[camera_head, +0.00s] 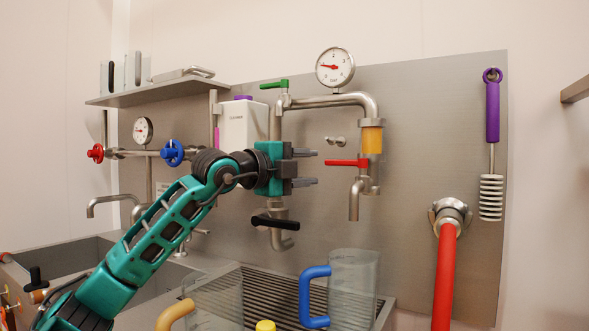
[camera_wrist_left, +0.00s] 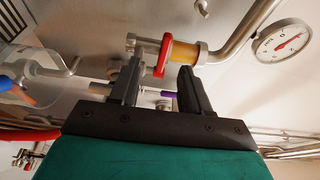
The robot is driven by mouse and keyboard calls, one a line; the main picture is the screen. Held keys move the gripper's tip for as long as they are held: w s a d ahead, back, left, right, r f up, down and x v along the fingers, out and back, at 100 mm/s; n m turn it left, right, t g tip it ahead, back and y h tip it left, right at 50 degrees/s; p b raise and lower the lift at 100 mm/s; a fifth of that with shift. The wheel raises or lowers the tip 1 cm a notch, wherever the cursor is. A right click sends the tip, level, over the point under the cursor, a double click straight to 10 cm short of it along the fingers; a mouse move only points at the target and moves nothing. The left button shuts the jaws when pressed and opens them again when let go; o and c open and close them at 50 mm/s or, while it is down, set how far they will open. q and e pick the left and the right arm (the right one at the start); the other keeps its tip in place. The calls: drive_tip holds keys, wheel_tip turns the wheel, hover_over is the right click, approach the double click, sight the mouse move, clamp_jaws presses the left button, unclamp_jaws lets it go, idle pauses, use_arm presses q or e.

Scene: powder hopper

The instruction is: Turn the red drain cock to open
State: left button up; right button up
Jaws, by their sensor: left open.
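The red drain cock handle (camera_head: 346,163) sticks out level to the left from the pipe below an amber sight glass (camera_head: 372,141). My left gripper (camera_head: 316,168) is open, its two fingers pointing right toward the handle, with a small gap in the head view. In the left wrist view the red handle (camera_wrist_left: 163,55) shows beyond and between the open fingertips (camera_wrist_left: 158,74). I cannot tell there whether a finger touches it. The cock's spout (camera_head: 353,205) points down. My right gripper is not in view.
A green-handled valve (camera_head: 276,85) sits above left, a black-handled valve (camera_head: 275,220) below my left gripper. A clear jug with a blue handle (camera_head: 316,298) stands on the drain grating. A pressure gauge (camera_head: 335,67) is above, and a red hose (camera_head: 444,275) hangs at right.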

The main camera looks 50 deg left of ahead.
sight(327, 163)
use_arm(q)
drive_tip(key=w+p, duration=0.2)
drive_tip(key=p, duration=0.1)
drive_tip(key=w+p, duration=0.3)
drive_tip(key=w+a+r+p, duration=0.1)
drive_tip(key=w+p, duration=0.2)
drive_tip(key=shift+a+p, duration=0.1)
drive_tip(key=shift+p, duration=0.3)
drive_tip(key=shift+w+f+y, duration=0.15)
drive_tip(key=shift+w+y, duration=0.25)
drive_tip(key=shift+w, duration=0.05)
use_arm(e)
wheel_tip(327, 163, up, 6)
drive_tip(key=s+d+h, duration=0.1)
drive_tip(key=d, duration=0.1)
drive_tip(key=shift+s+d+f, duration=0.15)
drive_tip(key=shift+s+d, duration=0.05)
use_arm(q)
drive_tip(key=shift+c, duration=0.2)
